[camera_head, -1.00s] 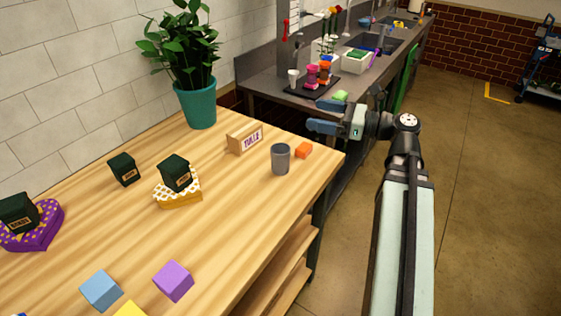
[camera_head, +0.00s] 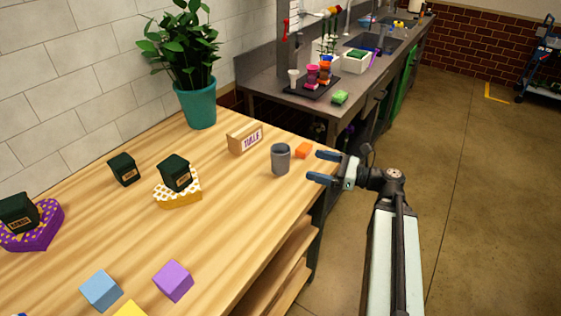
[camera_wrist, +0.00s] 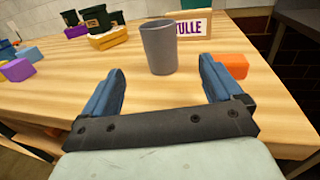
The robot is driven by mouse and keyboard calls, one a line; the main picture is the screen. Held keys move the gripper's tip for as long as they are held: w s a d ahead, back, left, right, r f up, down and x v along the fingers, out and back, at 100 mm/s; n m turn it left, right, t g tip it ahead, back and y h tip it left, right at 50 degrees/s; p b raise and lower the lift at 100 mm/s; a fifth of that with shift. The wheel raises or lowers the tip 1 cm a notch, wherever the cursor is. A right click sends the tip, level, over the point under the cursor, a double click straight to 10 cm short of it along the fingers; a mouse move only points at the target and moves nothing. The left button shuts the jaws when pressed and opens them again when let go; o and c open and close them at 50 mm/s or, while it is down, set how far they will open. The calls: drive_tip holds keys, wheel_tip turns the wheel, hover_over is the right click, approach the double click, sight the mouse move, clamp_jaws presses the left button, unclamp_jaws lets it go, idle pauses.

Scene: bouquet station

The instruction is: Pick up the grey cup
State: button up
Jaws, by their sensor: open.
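The grey cup (camera_head: 280,159) stands upright near the right edge of the wooden table (camera_head: 228,232).
An orange block (camera_head: 303,150) lies close to the cup's right, and it shows beyond the right finger in the wrist view (camera_wrist: 230,66). A wooden TULLE sign (camera_head: 245,138) stands behind the cup. A potted plant (camera_head: 200,103) is farther back.

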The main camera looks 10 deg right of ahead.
sight(276, 156)
drive_tip(key=shift+w+a+f, duration=0.1)
drive_tip(key=shift+a+f, duration=0.1)
drive_tip(key=shift+f, duration=0.15)
drive_tip(key=shift+x, duration=6.75)
drive_tip(key=c, duration=1.1)
